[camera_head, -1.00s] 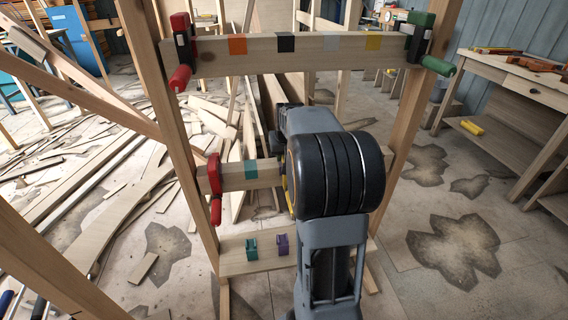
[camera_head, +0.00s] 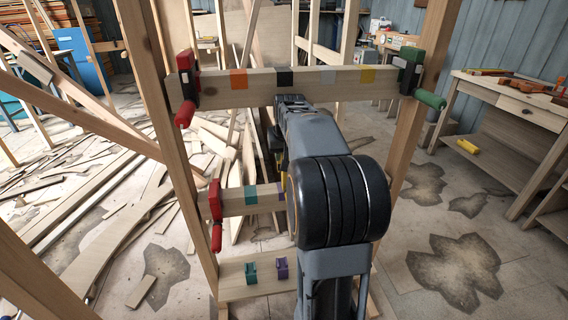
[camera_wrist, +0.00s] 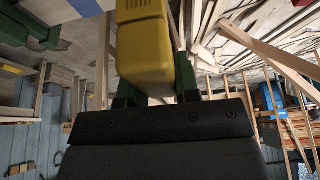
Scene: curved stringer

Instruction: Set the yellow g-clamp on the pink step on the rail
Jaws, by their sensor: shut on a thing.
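The yellow g-clamp (camera_wrist: 146,45) shows in the wrist view as a rounded yellow body. It sits between the dark green fingers of my gripper (camera_wrist: 156,80), which is shut on it. In the head view my own arm hides the gripper and the clamp. The upper rail (camera_head: 305,88) spans two wooden posts and carries orange, black, grey and yellow patches. The lower rail (camera_head: 228,203) shows a teal patch (camera_head: 251,195) and a purple patch beside it. My arm covers the rest of the lower rail. I see no pink step in either view.
A red clamp (camera_head: 187,88) and a green clamp (camera_head: 411,75) hold the upper rail's ends. Another red clamp (camera_head: 215,205) is at the lower rail's left end. Teal (camera_head: 252,272) and purple (camera_head: 282,267) clamps stand on the bottom board. A workbench (camera_head: 510,95) stands right.

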